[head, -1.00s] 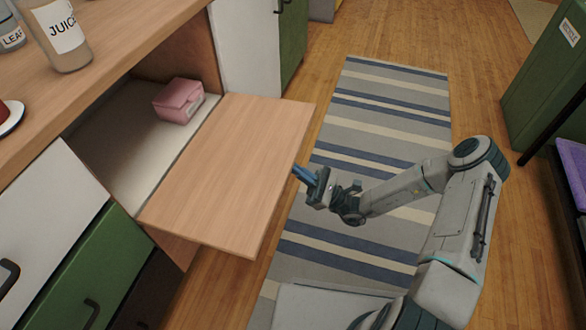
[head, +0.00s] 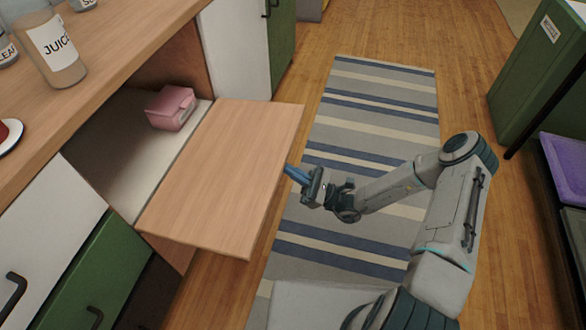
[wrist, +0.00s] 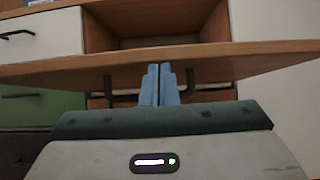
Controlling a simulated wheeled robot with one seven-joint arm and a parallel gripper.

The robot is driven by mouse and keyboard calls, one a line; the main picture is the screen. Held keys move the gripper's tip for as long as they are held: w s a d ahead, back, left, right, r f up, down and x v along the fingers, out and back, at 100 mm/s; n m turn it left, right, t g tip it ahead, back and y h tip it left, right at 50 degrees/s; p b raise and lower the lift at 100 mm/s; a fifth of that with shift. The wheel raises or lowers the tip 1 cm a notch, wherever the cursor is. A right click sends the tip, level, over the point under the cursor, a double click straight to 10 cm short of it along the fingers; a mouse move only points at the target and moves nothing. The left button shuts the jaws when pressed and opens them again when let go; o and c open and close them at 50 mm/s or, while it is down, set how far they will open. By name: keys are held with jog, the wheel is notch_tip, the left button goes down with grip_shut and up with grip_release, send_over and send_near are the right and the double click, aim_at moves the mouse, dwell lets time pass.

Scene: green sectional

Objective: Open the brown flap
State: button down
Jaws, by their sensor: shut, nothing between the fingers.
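The brown flap (head: 222,178) is hinged down and lies about level, sticking out from the open compartment (head: 115,145) in the counter. Its underside and front edge show in the wrist view (wrist: 230,62), with a dark handle (wrist: 108,90) under it. My gripper (head: 288,170) is at the flap's outer edge in the head view, its blue fingers together and empty. In the wrist view the fingers (wrist: 160,80) point at the flap, their tips just at or below its front edge. I cannot tell whether they touch it.
A pink box (head: 171,107) sits inside the compartment. A juice bottle (head: 53,50) stands on the counter (head: 115,35) above. White and green drawers (head: 105,270) are below left.

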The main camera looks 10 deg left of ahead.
jog(key=a+f+p+v, duration=0.1)
jog(key=v, duration=1)
jog(key=shift+d+f+p, duration=0.2)
jog(key=shift+f+p, duration=0.1)
jog(key=shift+f, duration=0.05)
